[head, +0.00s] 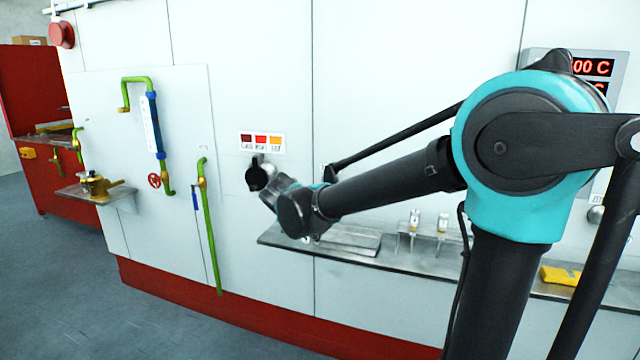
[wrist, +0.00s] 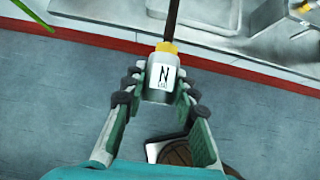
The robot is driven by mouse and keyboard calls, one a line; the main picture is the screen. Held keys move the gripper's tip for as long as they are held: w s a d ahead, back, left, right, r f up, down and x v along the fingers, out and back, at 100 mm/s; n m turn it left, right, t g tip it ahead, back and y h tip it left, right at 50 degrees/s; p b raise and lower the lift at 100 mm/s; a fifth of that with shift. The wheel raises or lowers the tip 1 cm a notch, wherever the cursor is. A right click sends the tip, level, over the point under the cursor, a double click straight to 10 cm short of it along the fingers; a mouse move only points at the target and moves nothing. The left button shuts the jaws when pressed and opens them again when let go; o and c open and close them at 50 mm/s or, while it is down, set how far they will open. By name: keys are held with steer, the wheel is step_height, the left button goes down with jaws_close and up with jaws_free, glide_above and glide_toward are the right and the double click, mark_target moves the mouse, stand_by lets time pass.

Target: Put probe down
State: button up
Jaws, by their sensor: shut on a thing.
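In the wrist view my gripper (wrist: 158,100) is shut on the probe (wrist: 162,75). The probe has a white body with a label marked "N", a yellow collar and a dark thin rod pointing to the top of the picture. It is held over the grey floor, beside the red and white edge of the machine. In the head view my arm reaches left towards the white panel, and the probe and fingertips are hidden or too small to make out.
A metal shelf (head: 345,253) runs along the panel, with a small stand (head: 425,240) holding two small items and a yellow cloth-like thing (head: 560,276). Green pipes (head: 209,225) and a small side shelf (head: 118,192) are at the left. The floor (head: 80,290) in front is clear.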

steer(key=w+d+f, duration=0.2)
steer(key=w+d, duration=0.2)
steer(key=d, duration=0.3)
steer(key=w+d+f, duration=0.3)
steer(key=w+d, duration=0.1)
steer(key=d, duration=0.4)
steer(key=w+d+f, duration=0.3)
steer(key=w+d, duration=0.1)
steer(key=d, duration=0.3)
steer(key=shift+w+d+f, duration=0.1)
steer(key=shift+d+f, duration=0.05)
steer(key=shift+d, duration=0.1)
